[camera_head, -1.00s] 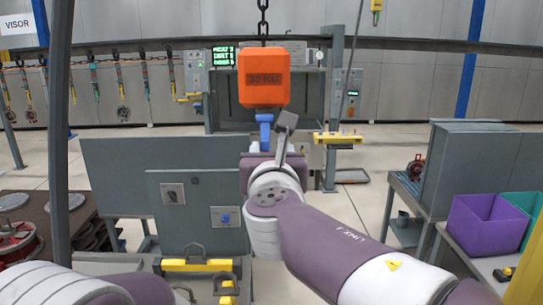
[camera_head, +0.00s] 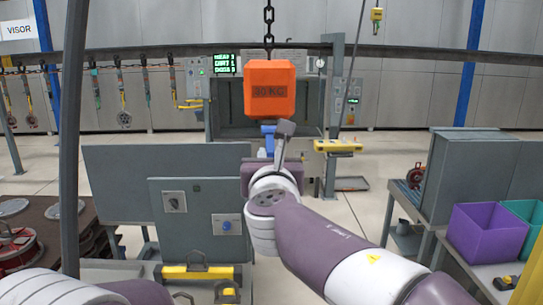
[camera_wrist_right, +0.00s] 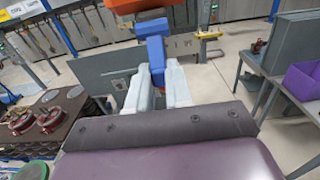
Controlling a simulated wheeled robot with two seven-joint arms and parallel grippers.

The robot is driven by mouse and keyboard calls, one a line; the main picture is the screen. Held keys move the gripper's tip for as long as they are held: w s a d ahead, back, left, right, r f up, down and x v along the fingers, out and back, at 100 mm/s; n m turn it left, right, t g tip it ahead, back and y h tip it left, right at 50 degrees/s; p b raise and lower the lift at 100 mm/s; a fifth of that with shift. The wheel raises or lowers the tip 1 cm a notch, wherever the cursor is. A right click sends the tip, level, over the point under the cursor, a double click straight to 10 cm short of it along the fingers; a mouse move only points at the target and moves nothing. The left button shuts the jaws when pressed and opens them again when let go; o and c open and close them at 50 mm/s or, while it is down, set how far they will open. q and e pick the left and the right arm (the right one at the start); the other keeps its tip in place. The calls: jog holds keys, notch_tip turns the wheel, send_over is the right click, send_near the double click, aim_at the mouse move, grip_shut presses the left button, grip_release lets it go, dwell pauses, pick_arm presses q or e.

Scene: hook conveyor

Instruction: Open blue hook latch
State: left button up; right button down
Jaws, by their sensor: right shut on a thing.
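An orange block marked 30 KG (camera_head: 270,88) hangs from a chain (camera_head: 268,22). The blue hook (camera_head: 267,137) hangs under it. In the right wrist view the blue hook (camera_wrist_right: 156,50) runs down between the pale fingers of my right gripper (camera_wrist_right: 158,86). That gripper is shut on the hook's lower part, and the fingers hide part of it. The orange block's lower edge (camera_wrist_right: 140,6) shows at the top there. I cannot make out the latch itself. My left arm shows at the lower left of the head view, and its gripper is outside the picture.
A grey panel with a blue knob (camera_head: 227,225) stands below and left of the hook. A yellow-handled bar (camera_head: 197,272) lies in front. A yellow fixture (camera_head: 337,146) is right of the hook. Purple (camera_head: 487,233) and teal bins stand at right. A dark post (camera_head: 68,140) rises at left.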

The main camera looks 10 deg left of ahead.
aim_at(271, 139)
jog(key=shift+s+d+r+g+p, duration=0.15)
jog(key=shift+r+g+p, duration=0.2)
jog(key=shift+p, duration=0.95)
jog(key=shift+s+a+r+g+p, duration=0.1)
jog(key=shift+r+g+p, duration=0.25)
jog(key=shift+p, duration=0.9)
jog(key=shift+s+r+g+h, duration=0.25)
jog(key=shift+g+h, duration=0.15)
jog(key=shift+g, duration=0.1)
jog(key=shift+d, duration=0.1)
jog(key=shift+s+r+g, duration=0.15)
jog(key=shift+r+g, duration=0.4)
jog(key=shift+g, duration=0.05)
jog(key=shift+s+d+r+g+h, duration=0.15)
jog(key=shift+r+g+h, duration=0.15)
jog(key=shift+r+g, duration=0.2)
jog(key=shift+s+r, duration=0.1)
